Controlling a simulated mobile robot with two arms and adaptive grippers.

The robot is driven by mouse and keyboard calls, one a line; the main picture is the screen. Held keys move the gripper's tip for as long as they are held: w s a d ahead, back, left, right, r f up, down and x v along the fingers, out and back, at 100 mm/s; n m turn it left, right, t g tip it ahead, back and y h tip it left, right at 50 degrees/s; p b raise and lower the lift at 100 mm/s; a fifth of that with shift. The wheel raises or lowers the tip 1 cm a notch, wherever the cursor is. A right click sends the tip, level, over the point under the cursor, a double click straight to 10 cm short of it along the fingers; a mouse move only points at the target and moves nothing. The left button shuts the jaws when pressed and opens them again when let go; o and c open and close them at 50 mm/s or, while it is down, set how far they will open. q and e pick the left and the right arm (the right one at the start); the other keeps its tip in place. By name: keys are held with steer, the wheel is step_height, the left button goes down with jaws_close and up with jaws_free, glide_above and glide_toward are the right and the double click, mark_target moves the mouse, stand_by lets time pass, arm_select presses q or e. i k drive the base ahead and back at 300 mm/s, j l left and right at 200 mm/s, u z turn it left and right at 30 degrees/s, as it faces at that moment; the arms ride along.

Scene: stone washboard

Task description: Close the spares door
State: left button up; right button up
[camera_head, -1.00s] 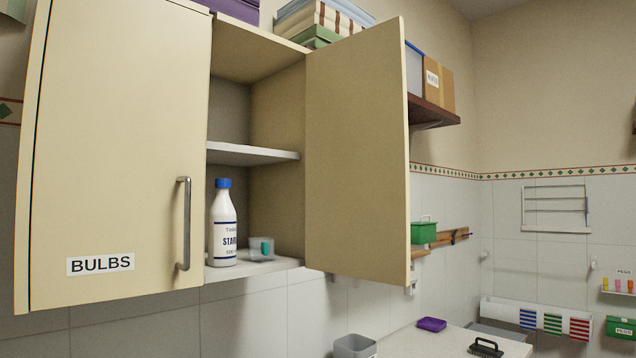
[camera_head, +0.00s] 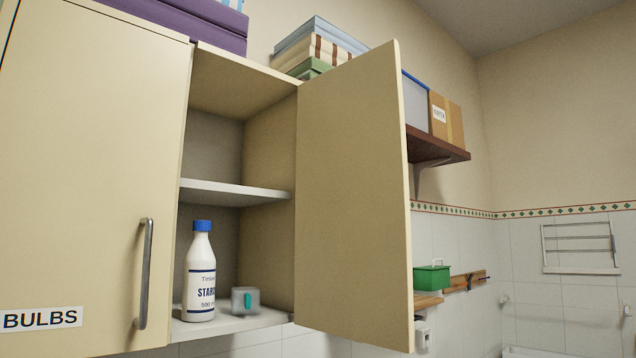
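A cream wall cabinet has two doors. The right door (camera_head: 352,200) stands wide open, swung out toward me on its right-hand hinge side. Its inner face shows and no label is visible on it, so I cannot read whether it is the spares door. The left door (camera_head: 85,180) is shut and has a BULBS label (camera_head: 42,319) and a metal bar handle (camera_head: 146,273). Inside the open half, a white bottle with a blue cap (camera_head: 200,275) and a small clear box (camera_head: 245,300) stand on the bottom shelf. Neither gripper is in view.
A brown shelf (camera_head: 436,147) with a cardboard box (camera_head: 446,120) is behind the open door. A green box (camera_head: 432,277) sits lower right. The space in front of the opening looks clear.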

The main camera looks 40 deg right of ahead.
mark_target(352, 277)
steer(key=l+u, duration=0.4)
steer(key=l, duration=2.75)
steer(key=k+j+z, duration=0.3)
steer(key=j, duration=0.2)
steer(key=k+j+z, duration=0.25)
steer(key=k+j, duration=0.15)
steer(key=j, duration=0.1)
